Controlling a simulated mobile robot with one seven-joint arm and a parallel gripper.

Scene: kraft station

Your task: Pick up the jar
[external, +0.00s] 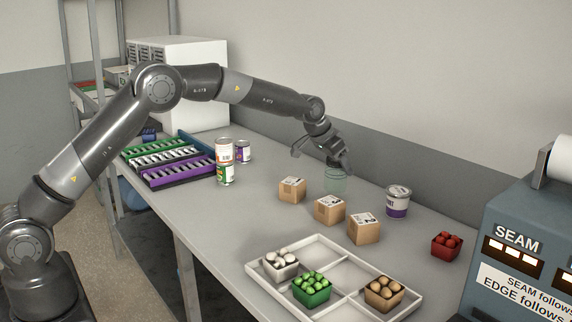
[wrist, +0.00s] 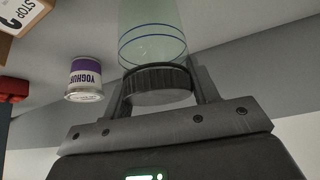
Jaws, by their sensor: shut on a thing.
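The jar (external: 336,181) is pale green, see-through glass with a dark lid, near the middle of the table by the wall side. My gripper (external: 338,163) reaches down onto it from above and is shut on its lid. In the wrist view the jar (wrist: 152,32) shows blue rings around its glass, and its ribbed dark lid (wrist: 157,82) sits between the two fingers of my gripper (wrist: 158,90). Whether the jar's base touches the table cannot be told.
Several small cardboard boxes (external: 329,210) stand in front of the jar. A yoghurt tub (external: 397,203) stands to its right. A white divided tray (external: 341,250) holds small punnets. A red punnet (external: 445,245) is at the right. Stacked cans (external: 225,161) and coloured racks (external: 178,170) are at the left.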

